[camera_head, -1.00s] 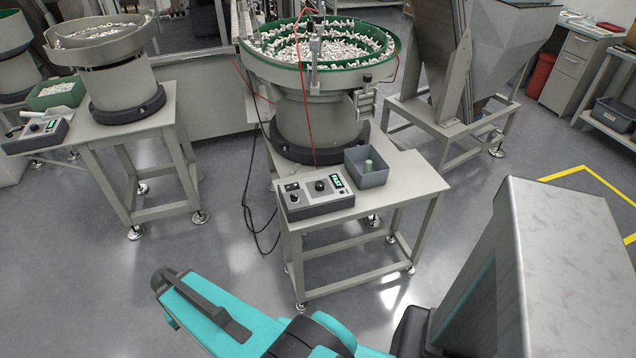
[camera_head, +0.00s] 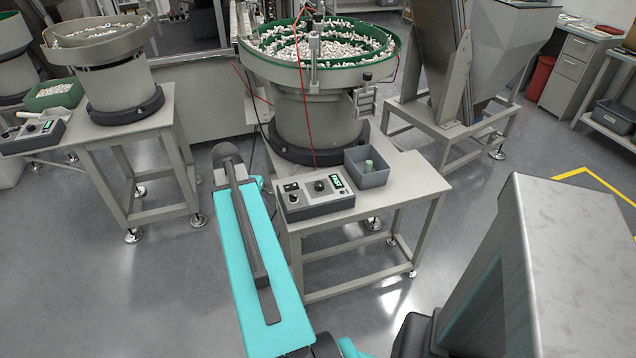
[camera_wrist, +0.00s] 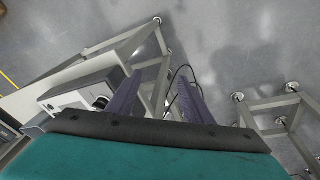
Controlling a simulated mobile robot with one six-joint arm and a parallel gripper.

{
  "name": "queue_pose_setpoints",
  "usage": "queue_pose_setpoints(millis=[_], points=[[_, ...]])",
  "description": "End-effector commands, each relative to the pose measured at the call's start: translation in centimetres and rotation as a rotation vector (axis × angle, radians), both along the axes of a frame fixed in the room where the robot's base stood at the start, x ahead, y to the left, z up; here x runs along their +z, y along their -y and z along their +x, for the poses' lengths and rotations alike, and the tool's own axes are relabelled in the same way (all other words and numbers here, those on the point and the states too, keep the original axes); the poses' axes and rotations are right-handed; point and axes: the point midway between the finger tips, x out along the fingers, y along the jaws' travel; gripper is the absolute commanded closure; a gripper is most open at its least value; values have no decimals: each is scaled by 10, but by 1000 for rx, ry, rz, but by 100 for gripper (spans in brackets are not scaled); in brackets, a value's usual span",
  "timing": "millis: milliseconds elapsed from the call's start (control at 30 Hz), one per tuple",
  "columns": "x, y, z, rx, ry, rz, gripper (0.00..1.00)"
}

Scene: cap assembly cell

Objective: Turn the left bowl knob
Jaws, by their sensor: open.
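A bowl feeder (camera_head: 104,65) stands on the left table, with a grey control box (camera_head: 35,135) carrying a small dark knob (camera_head: 32,128) at that table's left front. A second bowl feeder (camera_head: 318,100) stands on the middle table; its control box (camera_head: 315,198) has a dark round knob (camera_head: 320,186) and a green display. In the wrist view, a control box (camera_wrist: 78,94) with a dark knob (camera_wrist: 101,102) lies left of my gripper (camera_wrist: 160,97). My gripper's two purple fingers are apart with nothing between them. The head view does not show the fingers.
Grey floor lies between the left and middle tables. A hopper (camera_head: 510,50) stands at the right. My teal arm crosses in front of the middle table's left side.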

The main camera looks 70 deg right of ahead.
Motion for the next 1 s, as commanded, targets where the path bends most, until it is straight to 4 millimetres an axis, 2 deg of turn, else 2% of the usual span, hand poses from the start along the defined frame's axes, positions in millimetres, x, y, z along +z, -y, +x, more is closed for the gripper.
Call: queue_pose_setpoints(millis=[33, 200, 400, 500, 633, 1000], points=[[13, 18, -10, -48, 14, -22, 54], [58, 67, -50, -199, 49, -90, 54], [108, 110, -100, -358, 85, -164, 54], [125, 122, -118, -412, 97, -189, 54], [138, 130, -132, -452, 105, -207, 54], [141, 132, -135, -460, 106, -210, 54]])
